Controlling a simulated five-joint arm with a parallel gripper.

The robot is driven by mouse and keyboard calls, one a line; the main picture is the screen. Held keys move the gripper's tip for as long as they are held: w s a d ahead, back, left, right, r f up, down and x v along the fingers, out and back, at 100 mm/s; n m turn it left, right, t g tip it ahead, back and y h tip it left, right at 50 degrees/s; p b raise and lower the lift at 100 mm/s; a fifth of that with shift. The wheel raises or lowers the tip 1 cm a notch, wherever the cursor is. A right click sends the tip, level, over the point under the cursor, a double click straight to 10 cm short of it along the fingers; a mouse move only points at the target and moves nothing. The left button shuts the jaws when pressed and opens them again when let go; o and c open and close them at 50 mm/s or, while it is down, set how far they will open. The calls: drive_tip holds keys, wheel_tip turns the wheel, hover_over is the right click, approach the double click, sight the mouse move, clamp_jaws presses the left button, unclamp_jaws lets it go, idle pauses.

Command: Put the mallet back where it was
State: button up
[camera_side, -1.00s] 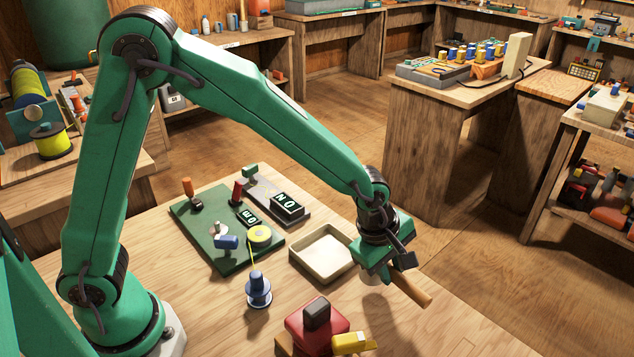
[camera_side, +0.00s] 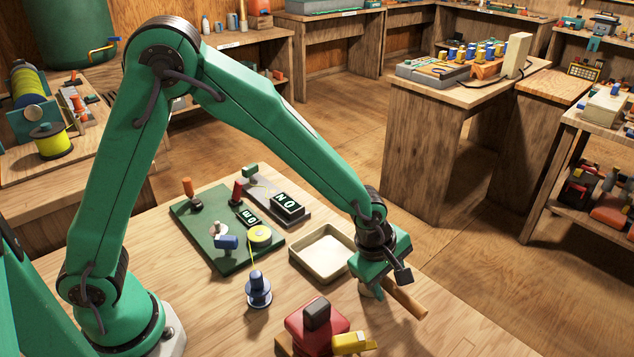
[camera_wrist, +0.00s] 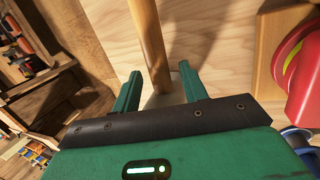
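The mallet has a brown wooden handle (camera_side: 406,298) and a pale head, which is partly hidden by my gripper. The handle sticks out toward the lower right in the side view. In the wrist view the mallet handle (camera_wrist: 150,40) runs up and away between the two green fingers of my gripper (camera_wrist: 160,75), with the pale head low between them. I cannot tell whether the mallet touches the table.
A cream square tray (camera_side: 297,262) lies just left of my gripper. A red block-like tool with a yellow part (camera_side: 352,343) stands in front. A blue spool (camera_side: 258,290) and a green board (camera_side: 195,225) with fittings are farther left. The table's right edge is near.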

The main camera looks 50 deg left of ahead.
drive_tip(key=shift+r, duration=0.1)
drive_tip(key=v, duration=1.2)
drive_tip(key=shift+a, duration=0.1)
idle(0.7)
drive_tip(key=s+a+r+m+t, duration=0.1)
drive_tip(key=s+a+r+m, duration=0.3)
drive_tip(key=s+a+m, duration=0.4)
drive_tip(key=s+a+r+m+t+y, duration=0.1)
drive_tip(key=s+a+r+m, duration=0.3)
drive_tip(key=s+a+m, duration=0.4)
drive_tip(key=a, duration=0.4)
drive_tip(key=shift+s+r+m+y, duration=0.25)
drive_tip(key=shift+r+m+y, duration=0.05)
drive_tip(key=shift+r+m, duration=0.1)
